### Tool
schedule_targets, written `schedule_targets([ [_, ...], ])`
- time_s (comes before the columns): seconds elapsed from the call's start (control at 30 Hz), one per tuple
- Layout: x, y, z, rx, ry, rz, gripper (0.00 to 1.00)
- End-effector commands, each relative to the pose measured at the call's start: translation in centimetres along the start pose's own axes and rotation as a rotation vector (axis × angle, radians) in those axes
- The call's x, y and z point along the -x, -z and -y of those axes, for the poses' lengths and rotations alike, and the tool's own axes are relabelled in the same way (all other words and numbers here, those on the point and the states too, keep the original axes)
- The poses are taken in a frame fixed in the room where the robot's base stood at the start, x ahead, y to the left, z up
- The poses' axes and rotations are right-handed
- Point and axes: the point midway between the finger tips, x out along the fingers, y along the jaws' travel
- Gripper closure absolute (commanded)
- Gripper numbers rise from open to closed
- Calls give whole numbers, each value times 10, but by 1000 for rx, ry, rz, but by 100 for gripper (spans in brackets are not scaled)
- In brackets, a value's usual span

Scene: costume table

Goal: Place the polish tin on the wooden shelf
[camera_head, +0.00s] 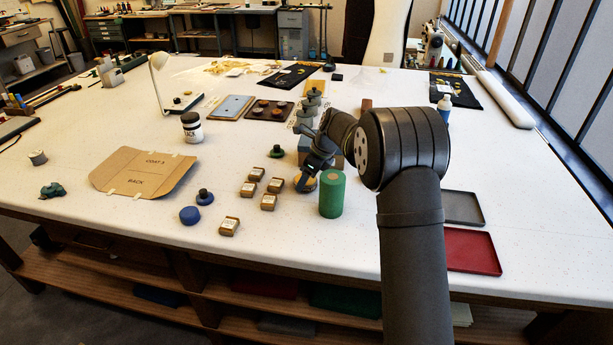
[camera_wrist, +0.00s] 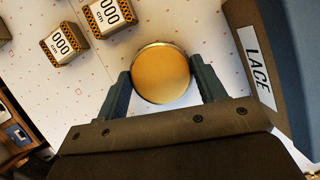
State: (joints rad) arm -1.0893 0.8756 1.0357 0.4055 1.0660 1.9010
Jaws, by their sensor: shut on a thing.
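The polish tin (camera_wrist: 161,73) shows in the wrist view as a round, gold-coloured lid with a pale metal rim. My gripper (camera_wrist: 163,88) is shut on it, with one dark finger at each side. In the head view my gripper (camera_head: 307,182) is low over the table, just left of the green cylinder, and the tin is mostly hidden by the fingers. I cannot tell whether the tin touches the table. A wooden shelf (camera_head: 215,290) runs below the tabletop along the front, with folded cloths on it.
Several small labelled boxes (camera_head: 268,202) stand left of my gripper. The green cylinder (camera_head: 332,194) stands close on its right. A box marked LACE (camera_wrist: 258,62) is beside it in the wrist view. A red tray (camera_head: 470,250) and grey tray (camera_head: 462,208) lie right.

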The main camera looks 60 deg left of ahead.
Motion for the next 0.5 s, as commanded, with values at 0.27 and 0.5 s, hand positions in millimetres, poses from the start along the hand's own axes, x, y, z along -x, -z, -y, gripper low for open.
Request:
schedule_targets([
  [0.27, -2, 1, 0, 0, 0, 0, 26],
  [0.5, -2, 1, 0, 0, -1, 0, 15],
])
